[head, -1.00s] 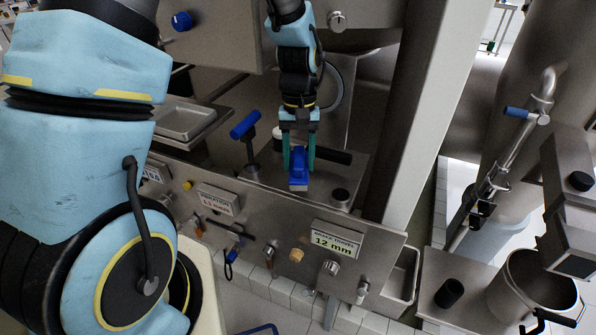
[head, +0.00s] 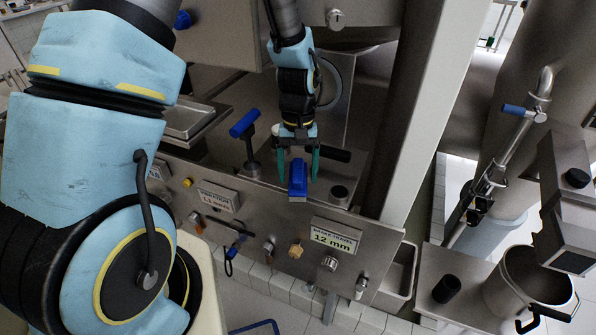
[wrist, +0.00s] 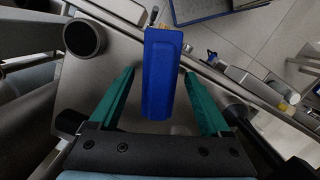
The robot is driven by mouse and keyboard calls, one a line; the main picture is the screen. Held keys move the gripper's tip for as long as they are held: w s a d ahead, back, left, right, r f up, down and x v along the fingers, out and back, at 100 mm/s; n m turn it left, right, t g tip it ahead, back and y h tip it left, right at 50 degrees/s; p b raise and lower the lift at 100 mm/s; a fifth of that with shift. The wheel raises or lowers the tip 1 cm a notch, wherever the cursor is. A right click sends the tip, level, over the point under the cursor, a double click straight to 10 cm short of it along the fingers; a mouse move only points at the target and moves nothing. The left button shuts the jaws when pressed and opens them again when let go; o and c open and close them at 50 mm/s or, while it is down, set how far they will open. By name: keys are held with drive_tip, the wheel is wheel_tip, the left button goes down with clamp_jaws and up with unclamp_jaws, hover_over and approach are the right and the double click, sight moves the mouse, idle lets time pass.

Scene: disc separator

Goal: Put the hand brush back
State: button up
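The blue hand brush (head: 298,178) is at the front edge of the steel machine top (head: 262,187), with its end toward the front panel. In the wrist view its blue body (wrist: 162,75) points away from my gripper, and a bit of tan bristle shows at its far end. My gripper (head: 298,176) has its two green fingers on either side of the brush. In the wrist view my gripper (wrist: 160,85) shows a clear gap between each finger and the brush, so it is open. Whether the underside of the brush rests fully on the steel is hidden.
A blue-handled lever (head: 244,125) stands left of my gripper. A black-rimmed round fitting (head: 339,194) is close on the right. A pale upright post (head: 435,110) rises farther right. Knobs and a "12 mm" sign (head: 336,237) are on the front panel below.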

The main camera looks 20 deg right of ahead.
sight(298, 164)
drive_tip(key=shift+r, duration=0.1)
wheel_tip(298, 164, up, 12)
drive_tip(key=w+b, duration=0.1)
drive_tip(key=b, duration=0.1)
drive_tip(key=shift+w+d, duration=0.3)
drive_tip(key=shift+w, duration=0.1)
drive_tip(key=shift+s, duration=0.1)
idle(0.3)
